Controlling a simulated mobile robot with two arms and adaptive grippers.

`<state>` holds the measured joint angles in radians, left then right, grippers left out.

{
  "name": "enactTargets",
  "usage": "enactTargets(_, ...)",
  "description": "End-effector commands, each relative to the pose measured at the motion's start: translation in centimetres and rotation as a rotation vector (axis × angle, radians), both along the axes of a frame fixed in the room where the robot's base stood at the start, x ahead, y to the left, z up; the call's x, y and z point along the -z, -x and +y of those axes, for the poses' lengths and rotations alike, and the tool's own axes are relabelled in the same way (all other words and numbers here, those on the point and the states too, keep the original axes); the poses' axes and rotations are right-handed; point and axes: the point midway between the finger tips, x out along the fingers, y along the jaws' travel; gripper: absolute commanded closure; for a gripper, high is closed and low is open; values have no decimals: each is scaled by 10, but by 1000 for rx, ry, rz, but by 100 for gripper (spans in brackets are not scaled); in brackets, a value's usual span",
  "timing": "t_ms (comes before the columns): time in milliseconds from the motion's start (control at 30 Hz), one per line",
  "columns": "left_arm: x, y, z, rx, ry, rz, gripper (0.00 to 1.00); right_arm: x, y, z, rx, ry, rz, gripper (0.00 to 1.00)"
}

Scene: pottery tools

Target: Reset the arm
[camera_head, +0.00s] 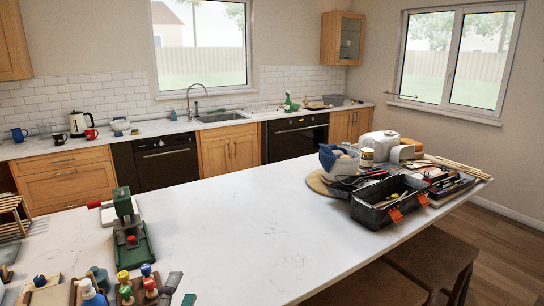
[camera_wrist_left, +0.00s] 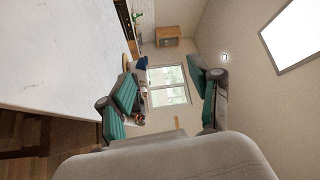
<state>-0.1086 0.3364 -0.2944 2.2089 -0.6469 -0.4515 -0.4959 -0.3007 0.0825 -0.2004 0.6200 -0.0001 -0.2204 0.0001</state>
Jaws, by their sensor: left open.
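My left gripper (camera_head: 181,291) shows only in part at the bottom edge of the head view, as a grey finger piece and a green pad beside the stamps. In the left wrist view my left gripper (camera_wrist_left: 168,95) has its two green-padded fingers spread wide apart. Nothing is held between them; the far window and wall show through the gap. It points along the white countertop (camera_head: 250,215) toward the tool cluster. My right gripper is in neither view.
Stamps with coloured knobs (camera_head: 124,277) and a green press (camera_head: 137,247) stand at the near left. A black toolbox (camera_head: 375,213) and a grey-blue bucket (camera_head: 340,170) are at the far right end. The middle countertop is clear. Brown stools (camera_head: 375,285) stand below its edge.

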Motion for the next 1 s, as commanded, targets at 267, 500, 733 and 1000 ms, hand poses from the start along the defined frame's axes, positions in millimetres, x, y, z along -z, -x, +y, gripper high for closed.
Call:
enactTargets(267,151,103,46,-384,666,705,37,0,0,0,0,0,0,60)
enactTargets(500,204,191,38,-599,911,1056,37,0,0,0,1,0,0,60)
enactTargets(733,225,262,24,-762,1043,1305,37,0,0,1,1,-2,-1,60)
enactTargets(1000,305,242,22,-771,1020,1321,37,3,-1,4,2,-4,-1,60)
